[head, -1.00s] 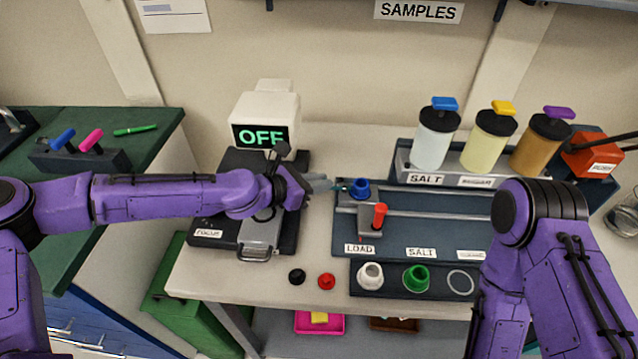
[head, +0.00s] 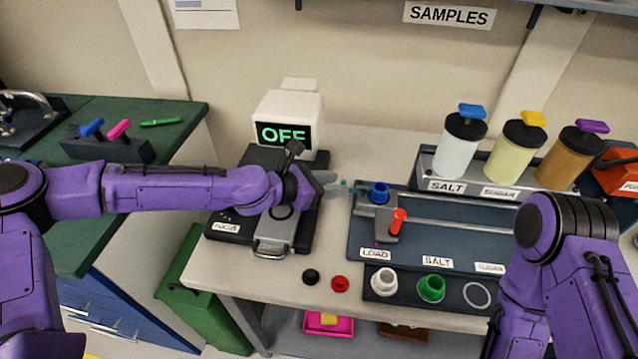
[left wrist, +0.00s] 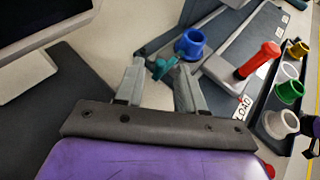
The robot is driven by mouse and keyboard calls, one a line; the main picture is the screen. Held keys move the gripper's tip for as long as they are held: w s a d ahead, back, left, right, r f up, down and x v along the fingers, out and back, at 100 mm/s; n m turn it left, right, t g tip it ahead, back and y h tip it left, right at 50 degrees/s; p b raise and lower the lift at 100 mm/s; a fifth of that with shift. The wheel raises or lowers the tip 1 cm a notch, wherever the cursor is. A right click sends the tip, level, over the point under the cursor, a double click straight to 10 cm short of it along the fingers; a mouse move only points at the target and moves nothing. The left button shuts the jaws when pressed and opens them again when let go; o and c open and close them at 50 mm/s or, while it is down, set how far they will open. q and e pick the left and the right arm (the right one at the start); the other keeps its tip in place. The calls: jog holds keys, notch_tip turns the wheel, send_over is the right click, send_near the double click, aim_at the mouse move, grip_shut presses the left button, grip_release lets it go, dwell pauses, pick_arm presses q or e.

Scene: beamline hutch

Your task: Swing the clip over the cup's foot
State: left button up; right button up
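The blue cup (head: 379,192) stands upright on a grey block at the left end of the rail on the LOAD tray; it also shows in the left wrist view (left wrist: 191,43). A small teal clip (left wrist: 161,67) lies just left of the cup's foot, and a bit of it shows in the head view (head: 350,186). My left gripper (left wrist: 157,74) is open, its two grey fingers apart. The clip is by the fingertips, closest to the right-hand one; I cannot tell whether they touch. In the head view my left gripper (head: 330,182) points right toward the cup.
A red-handled lever (head: 397,222) stands right of the cup. White (head: 383,281) and green (head: 431,288) cups sit in the front rack. The powder dispensers (head: 459,145) stand behind. The OFF-screen device (head: 287,112) is behind my left arm. Small black and red pieces lie in front.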

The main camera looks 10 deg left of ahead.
pick_arm(q)
jog(key=p+v, duration=0.1)
jog(key=v, duration=0.7)
jog(key=shift+r, duration=0.15)
jog(key=shift+s+a, duration=0.25)
jog(key=shift+a, duration=0.05)
